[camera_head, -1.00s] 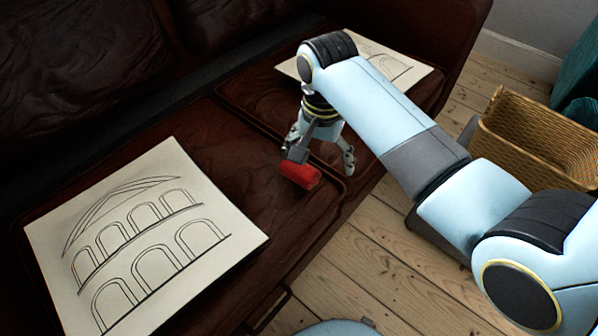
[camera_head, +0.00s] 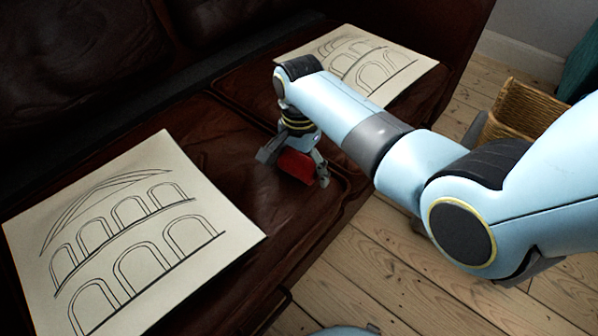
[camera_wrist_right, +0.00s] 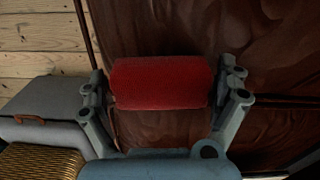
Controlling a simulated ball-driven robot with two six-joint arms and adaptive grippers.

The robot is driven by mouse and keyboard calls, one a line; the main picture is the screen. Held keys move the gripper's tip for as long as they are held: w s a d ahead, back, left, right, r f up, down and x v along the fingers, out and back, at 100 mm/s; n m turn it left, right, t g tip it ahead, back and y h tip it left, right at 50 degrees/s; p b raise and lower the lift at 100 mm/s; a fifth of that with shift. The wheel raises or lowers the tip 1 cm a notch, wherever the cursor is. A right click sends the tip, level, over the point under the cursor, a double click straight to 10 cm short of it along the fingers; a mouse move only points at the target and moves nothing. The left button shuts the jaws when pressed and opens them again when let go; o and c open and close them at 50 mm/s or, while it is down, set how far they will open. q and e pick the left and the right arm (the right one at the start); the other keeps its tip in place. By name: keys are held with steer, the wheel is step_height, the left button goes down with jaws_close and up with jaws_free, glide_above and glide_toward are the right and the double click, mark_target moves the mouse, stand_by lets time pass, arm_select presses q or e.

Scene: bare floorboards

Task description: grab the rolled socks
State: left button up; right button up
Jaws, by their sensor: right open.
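The rolled socks are a red roll (camera_head: 297,165) on the dark brown leather sofa seat. In the head view my right gripper (camera_head: 296,172) is over them, with a finger on either side. In the right wrist view the red roll (camera_wrist_right: 160,82) lies between the two spread fingers of my right gripper (camera_wrist_right: 168,88). The fingers stand close to the roll's two ends; I cannot tell whether they touch it. The gripper is open. My left gripper is not in view.
A drawing of arches (camera_head: 135,235) lies on the sofa seat (camera_head: 225,150) at the left. Another drawing (camera_head: 385,60) lies at the back right, partly behind my right arm. A wicker basket (camera_head: 525,115) stands on the floorboards (camera_head: 370,265) at the right.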

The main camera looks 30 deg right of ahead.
steer(key=shift+f, duration=0.25)
steer(key=c, duration=0.9)
steer(key=shift+c, duration=0.2)
